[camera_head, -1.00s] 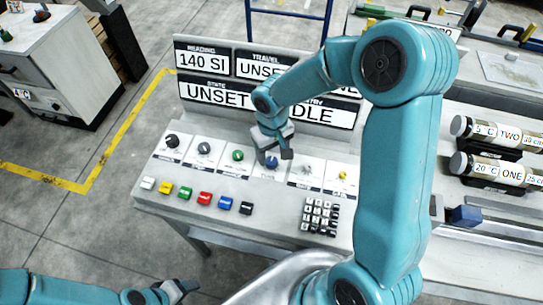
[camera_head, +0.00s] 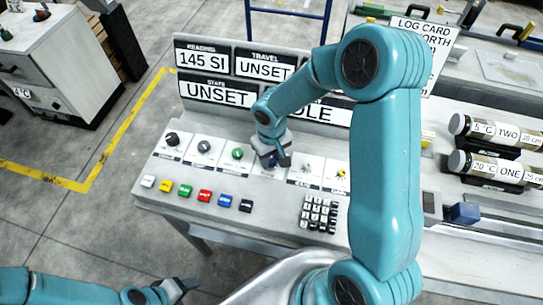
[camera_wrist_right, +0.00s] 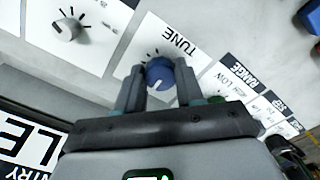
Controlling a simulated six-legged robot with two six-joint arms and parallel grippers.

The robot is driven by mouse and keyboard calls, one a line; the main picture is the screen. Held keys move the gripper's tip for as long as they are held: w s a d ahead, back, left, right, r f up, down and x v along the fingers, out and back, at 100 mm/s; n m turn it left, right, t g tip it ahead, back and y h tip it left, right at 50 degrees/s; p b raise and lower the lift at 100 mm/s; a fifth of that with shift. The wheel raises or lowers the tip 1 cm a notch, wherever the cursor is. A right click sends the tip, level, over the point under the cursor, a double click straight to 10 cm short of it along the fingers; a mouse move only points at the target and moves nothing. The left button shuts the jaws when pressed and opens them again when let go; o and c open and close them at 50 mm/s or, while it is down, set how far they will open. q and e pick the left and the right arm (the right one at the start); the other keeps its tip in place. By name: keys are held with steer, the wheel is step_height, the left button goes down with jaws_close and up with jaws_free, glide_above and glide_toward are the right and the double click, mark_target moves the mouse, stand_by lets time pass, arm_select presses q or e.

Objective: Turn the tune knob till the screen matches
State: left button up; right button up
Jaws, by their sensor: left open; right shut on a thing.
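The blue tune knob (camera_wrist_right: 160,74) sits on a white plate marked TUNE in the right wrist view. My right gripper (camera_wrist_right: 158,88) is shut on it, with a dark finger on each side. In the head view my right gripper (camera_head: 275,160) covers most of the knob. The reading screen (camera_head: 202,61) shows 145 SI. The travel screen (camera_head: 264,67) and the state screen (camera_head: 217,94) both show UNSET. The entry screen is partly hidden by my right arm, with "DLE" visible. My left gripper (camera_head: 183,286) is open and empty at the lower left, away from the console.
Black (camera_head: 172,139), grey (camera_head: 204,147) and green (camera_head: 238,154) knobs stand left of the tune knob. Several coloured buttons line the front, with a keypad (camera_head: 319,214) to their right. Labelled core tubes (camera_head: 495,131) lie at the right. A log card (camera_head: 425,40) stands behind.

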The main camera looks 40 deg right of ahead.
steer(key=n+b, duration=0.1)
steer(key=n, duration=0.3)
steer(key=shift+w, duration=0.1)
steer(key=n, duration=0.5)
steer(key=shift+n, duration=0.3)
stand_by(0.4)
steer(key=o, duration=1)
steer(key=shift+w, duration=0.1)
steer(key=shift+o, duration=0.2)
steer(key=shift+d, duration=0.1)
